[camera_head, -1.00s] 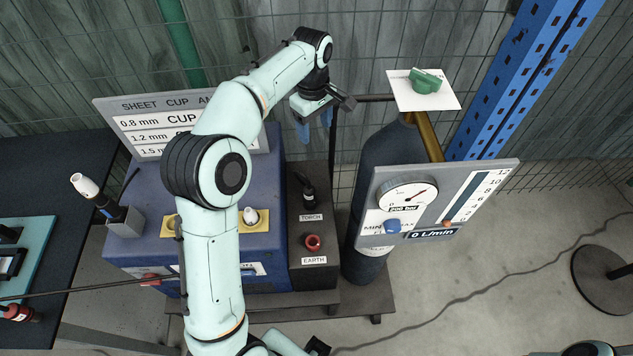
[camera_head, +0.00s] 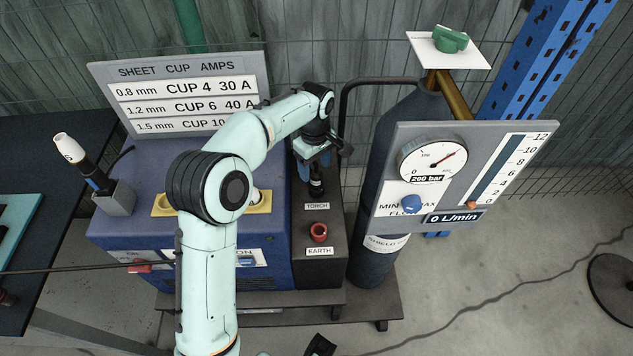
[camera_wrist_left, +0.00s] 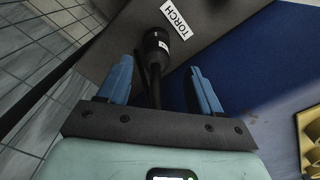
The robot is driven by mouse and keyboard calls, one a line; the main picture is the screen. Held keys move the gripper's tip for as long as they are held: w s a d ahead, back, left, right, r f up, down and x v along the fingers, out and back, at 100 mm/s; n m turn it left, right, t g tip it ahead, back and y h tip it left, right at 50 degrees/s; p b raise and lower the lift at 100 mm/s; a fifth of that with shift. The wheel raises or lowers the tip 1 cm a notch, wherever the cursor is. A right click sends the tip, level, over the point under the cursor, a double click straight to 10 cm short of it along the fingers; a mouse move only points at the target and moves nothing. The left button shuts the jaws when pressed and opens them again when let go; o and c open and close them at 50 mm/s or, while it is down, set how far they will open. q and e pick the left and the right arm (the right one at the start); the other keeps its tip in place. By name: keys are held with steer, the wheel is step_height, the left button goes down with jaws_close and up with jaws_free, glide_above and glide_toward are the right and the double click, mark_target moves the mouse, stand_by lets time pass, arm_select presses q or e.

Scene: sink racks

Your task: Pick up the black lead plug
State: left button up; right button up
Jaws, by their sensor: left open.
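The black lead plug (camera_head: 316,186) stands in the TORCH position on the dark panel. It also shows in the left wrist view (camera_wrist_left: 156,42), with its black cable running back between the fingers. My left gripper (camera_head: 314,168) is open, with its blue fingers close around the top of the plug in the head view. In the left wrist view the open fingers (camera_wrist_left: 161,72) lie either side of the cable, and the plug body is just beyond the fingertips. I cannot tell whether either finger touches it.
A red EARTH socket (camera_head: 319,232) is in front of the plug on the same panel. The blue machine (camera_head: 150,240) is on the left, with a torch in a grey holder (camera_head: 114,198). A gas cylinder (camera_head: 384,258) with a gauge board (camera_head: 385,180) stands close on the right.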

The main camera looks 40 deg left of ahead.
arm_select(q)
steer(key=shift+w+f+b, duration=0.15)
steer(key=shift+f+b, duration=0.05)
steer(key=shift+f, duration=1.2)
steer(key=shift+w+f+b, duration=0.1)
steer(key=shift+f+b, duration=0.05)
steer(key=shift+f, duration=1.2)
steer(key=c, duration=1.2)
arm_select(e)
steer(key=shift+w+f, duration=0.15)
steer(key=shift+f, duration=0.15)
arm_select(q)
steer(key=shift+r, duration=0.15)
step_height(320, 180, up, 20)
steer(key=p, duration=0.4)
step_height(320, 180, up, 7)
steer(key=p, duration=0.6)
glide_above(317, 172)
steer(key=shift+r, duration=0.1)
arm_select(e)
steer(key=w+r, duration=0.3)
steer(key=r, duration=0.7)
steer(key=shift+r, duration=0.35)
